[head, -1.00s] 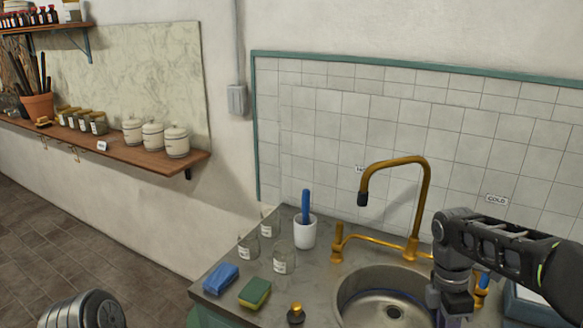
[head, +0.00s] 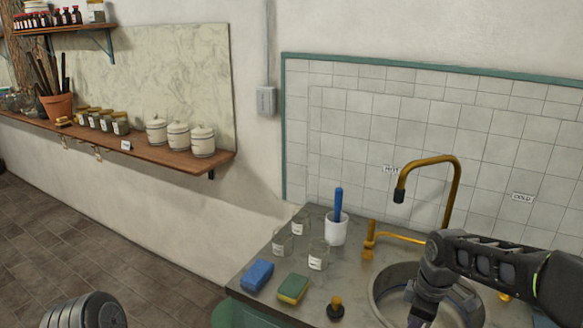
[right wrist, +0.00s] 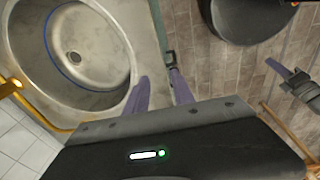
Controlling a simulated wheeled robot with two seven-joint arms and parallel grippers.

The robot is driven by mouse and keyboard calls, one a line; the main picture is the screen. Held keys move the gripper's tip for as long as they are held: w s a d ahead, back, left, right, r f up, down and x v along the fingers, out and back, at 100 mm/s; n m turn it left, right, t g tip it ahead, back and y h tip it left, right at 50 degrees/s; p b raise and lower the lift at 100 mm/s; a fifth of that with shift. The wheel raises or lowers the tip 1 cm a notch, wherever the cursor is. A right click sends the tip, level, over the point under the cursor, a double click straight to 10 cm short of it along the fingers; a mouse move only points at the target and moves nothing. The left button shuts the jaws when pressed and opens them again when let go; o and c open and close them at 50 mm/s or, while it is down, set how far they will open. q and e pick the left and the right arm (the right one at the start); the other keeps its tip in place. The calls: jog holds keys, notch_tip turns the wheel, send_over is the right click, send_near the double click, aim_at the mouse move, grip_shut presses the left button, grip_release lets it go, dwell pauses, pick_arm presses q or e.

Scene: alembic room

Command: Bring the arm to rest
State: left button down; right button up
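My right arm comes in from the right in the head view. Its gripper (head: 424,310) points down at the front of the round steel sink (head: 383,285), partly cut off by the lower edge. In the right wrist view the two purple fingers of my right gripper (right wrist: 159,76) stand apart with nothing between them, by the rim of the sink (right wrist: 108,100). A ribbed grey part of my left arm shows at the lower left of the head view. A grey arm end at the right of the right wrist view may be my left gripper (right wrist: 290,78); its finger state is unclear.
A brass tap (head: 452,185) arches over the sink. On the counter are a blue sponge (head: 257,275), a green-yellow sponge (head: 293,289), a white cup (head: 337,230), several glass jars and a brass-topped stopper (head: 335,307). The floor (head: 100,250) at left is clear.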

jog(key=s+a+f+m+t+y, duration=0.1)
jog(key=s+a+f+m+y, duration=0.1)
jog(key=a+f+m, duration=0.45)
jog(key=s+a+f+m+t+y, duration=0.1)
jog(key=a+f+m, duration=0.2)
jog(key=a+f, duration=0.65)
jog(key=s+a+f+m+g+b, duration=0.1)
jog(key=s+f+m, duration=0.1)
jog(key=s+f, duration=0.6)
jog(key=s+a+f+m+g+b, duration=0.1)
jog(key=s+a+f+m, duration=0.1)
jog(key=s+f, duration=0.6)
jog(key=s, duration=0.7)
jog(key=shift+a+g, duration=0.2)
jog(key=shift+g, duration=0.2)
jog(key=shift+f, duration=0.1)
